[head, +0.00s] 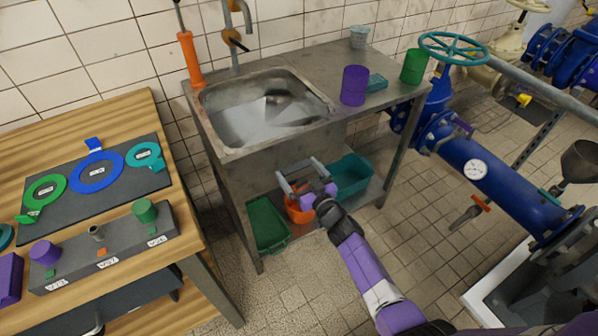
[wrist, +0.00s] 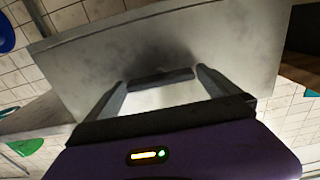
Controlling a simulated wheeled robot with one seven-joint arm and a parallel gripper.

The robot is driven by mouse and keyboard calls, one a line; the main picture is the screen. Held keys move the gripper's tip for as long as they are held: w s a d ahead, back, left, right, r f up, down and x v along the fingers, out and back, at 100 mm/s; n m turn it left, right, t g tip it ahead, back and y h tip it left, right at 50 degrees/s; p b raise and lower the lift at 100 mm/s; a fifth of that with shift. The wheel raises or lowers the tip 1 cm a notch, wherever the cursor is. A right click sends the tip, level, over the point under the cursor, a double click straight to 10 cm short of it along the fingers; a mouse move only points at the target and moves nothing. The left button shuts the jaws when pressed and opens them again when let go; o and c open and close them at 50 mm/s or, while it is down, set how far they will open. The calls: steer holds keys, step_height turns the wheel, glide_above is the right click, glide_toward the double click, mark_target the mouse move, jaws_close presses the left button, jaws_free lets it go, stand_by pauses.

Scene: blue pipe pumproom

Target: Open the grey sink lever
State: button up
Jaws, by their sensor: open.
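The sink tap (head: 235,45) rises behind the steel basin in the head view. It is a grey pipe with brass-coloured fittings, and a small dark grey lever (head: 238,45) seems to stick out from the lower fitting. The lever's exact position is too small to tell. My gripper (head: 302,173) is open and empty, low in front of the sink unit and well below and right of the tap. In the wrist view my gripper (wrist: 160,80) faces a bare grey metal panel (wrist: 240,45). The tap and lever are not in that view.
The sink basin (head: 210,100) lies between my gripper and the tap. An orange-handled tool (head: 190,60) stands left of the tap. A purple cup (head: 354,86) and green cup (head: 414,67) are on the counter. A wooden table (head: 110,115) is left; blue pipes (head: 480,165) are right.

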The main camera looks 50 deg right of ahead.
steer(key=c, duration=1.1)
steer(key=n+b, duration=0.3)
steer(key=n, duration=0.7)
steer(key=shift+n, duration=0.4)
steer(key=o, duration=1.1)
